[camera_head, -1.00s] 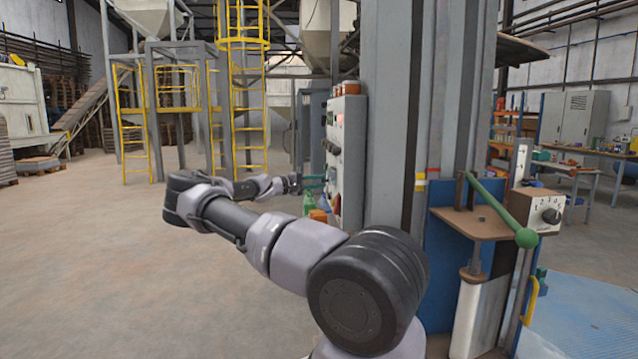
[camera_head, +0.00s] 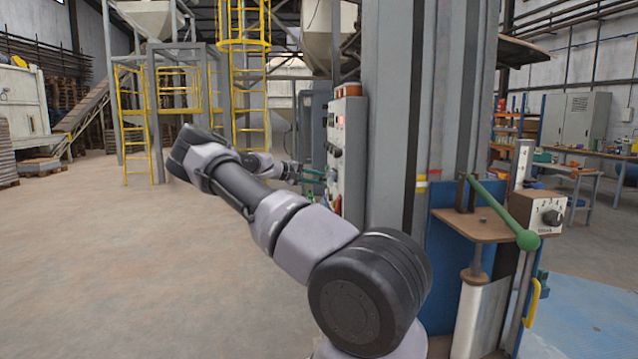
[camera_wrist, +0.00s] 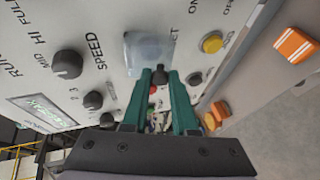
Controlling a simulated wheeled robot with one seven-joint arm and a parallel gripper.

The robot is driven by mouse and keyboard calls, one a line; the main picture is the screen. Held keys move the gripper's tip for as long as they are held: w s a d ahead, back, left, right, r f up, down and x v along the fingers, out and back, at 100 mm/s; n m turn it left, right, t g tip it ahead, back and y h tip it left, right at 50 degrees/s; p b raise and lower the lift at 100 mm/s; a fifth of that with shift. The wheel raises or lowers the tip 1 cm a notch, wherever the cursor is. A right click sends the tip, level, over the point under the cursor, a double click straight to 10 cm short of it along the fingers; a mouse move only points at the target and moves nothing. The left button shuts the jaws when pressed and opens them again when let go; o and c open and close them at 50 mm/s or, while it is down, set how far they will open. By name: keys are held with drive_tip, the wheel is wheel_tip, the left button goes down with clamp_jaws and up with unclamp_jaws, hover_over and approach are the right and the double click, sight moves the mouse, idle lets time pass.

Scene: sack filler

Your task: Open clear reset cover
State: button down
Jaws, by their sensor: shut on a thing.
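The clear reset cover (camera_wrist: 148,50) is a whitish see-through square on the grey control panel (camera_wrist: 90,30), in the wrist view. It lies partly over lettering that ends in "ET". A small dark knob (camera_wrist: 159,72) shows at its lower edge, between my green fingertips. My gripper (camera_wrist: 160,76) is shut on this knob, which appears to belong to the cover; the exact contact is partly hidden. In the head view my gripper (camera_head: 314,172) reaches the panel's front face, seen nearly edge-on. The cover cannot be made out there.
Black dials, including the speed knob (camera_wrist: 66,63), sit left of the cover. A yellow button (camera_wrist: 212,42) and a small dark knob (camera_wrist: 194,79) sit to the right. A grey column (camera_head: 395,120) stands right of my arm. The floor (camera_head: 90,260) at left is clear.

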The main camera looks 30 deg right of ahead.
drive_tip(key=r+y, duration=0.1)
drive_tip(key=r+m+y, duration=0.1)
drive_tip(key=shift+w+a+t+y, duration=0.1)
drive_tip(key=shift+a+t+y, duration=0.15)
drive_tip(key=shift+t+y, duration=0.15)
drive_tip(key=shift+s+d+r+m+t+y, duration=0.1)
drive_tip(key=shift+d+r+m+t+y, duration=0.35)
drive_tip(key=shift+r+y, duration=0.7)
drive_tip(key=shift+s+d+r+m+t+y, duration=0.15)
drive_tip(key=shift+r+t+y, duration=0.55)
drive_tip(key=shift+y, duration=0.9)
drive_tip(key=shift+s+d+r+m+t+y, duration=0.15)
drive_tip(key=shift+r+m+t+y, duration=0.35)
drive_tip(key=shift+r+y, duration=0.65)
drive_tip(key=shift+f+y, duration=0.15)
drive_tip(key=shift+y, duration=0.25)
drive_tip(key=c, duration=0.7)
unclamp_jaws()
